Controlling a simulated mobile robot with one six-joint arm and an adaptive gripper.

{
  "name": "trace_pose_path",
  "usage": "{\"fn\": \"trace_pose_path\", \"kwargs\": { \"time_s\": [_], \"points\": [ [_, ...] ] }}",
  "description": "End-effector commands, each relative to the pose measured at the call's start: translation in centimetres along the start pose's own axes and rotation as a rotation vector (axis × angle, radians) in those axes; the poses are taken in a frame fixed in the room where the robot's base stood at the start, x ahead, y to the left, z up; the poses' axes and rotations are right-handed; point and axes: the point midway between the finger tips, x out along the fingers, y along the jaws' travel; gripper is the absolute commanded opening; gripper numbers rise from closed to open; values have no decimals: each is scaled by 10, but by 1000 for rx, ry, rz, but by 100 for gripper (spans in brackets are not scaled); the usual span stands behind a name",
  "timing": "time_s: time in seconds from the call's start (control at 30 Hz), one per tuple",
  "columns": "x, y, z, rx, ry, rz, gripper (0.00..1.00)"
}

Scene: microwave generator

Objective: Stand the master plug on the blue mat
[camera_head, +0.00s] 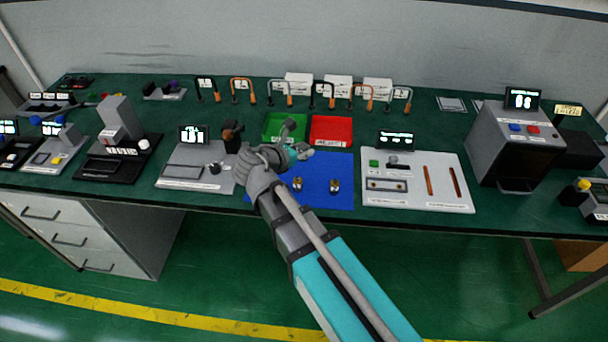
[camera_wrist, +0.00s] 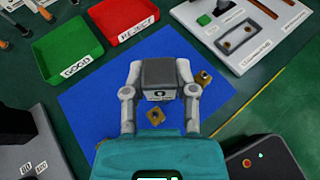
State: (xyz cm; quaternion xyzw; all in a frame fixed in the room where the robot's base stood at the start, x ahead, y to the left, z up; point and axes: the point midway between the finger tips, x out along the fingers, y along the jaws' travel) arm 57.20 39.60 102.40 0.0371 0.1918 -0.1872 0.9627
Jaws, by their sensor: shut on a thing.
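My gripper (camera_wrist: 160,78) is shut on a dark grey block with a pale label, which appears to be the master plug (camera_wrist: 159,73). Its two grey fingers press the block's sides. In the head view my gripper (camera_head: 303,151) is over the far part of the blue mat (camera_head: 318,165), and the block cannot be made out there. The mat also fills the middle of the wrist view (camera_wrist: 85,105). The block seems to be above the mat; I cannot tell the gap.
A green tray (camera_wrist: 66,48) and a red tray (camera_wrist: 124,17) lie behind the mat. A white panel (camera_head: 440,200) is to its right, and a grey station with a display (camera_head: 193,177) to its left.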

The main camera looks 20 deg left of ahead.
Motion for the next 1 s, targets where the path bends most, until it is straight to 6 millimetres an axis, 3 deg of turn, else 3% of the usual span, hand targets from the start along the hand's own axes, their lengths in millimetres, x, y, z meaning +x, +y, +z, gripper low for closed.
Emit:
{"fn": "trace_pose_path", "kwargs": {
  "time_s": [0.17,0.57,1.0],
  "points": [
    [1,8,-1,5,0,-15,0],
    [-15,67,-14,53,0,-134,0],
    [-18,69,-15,62,-2,-154,0]
  ]
}}
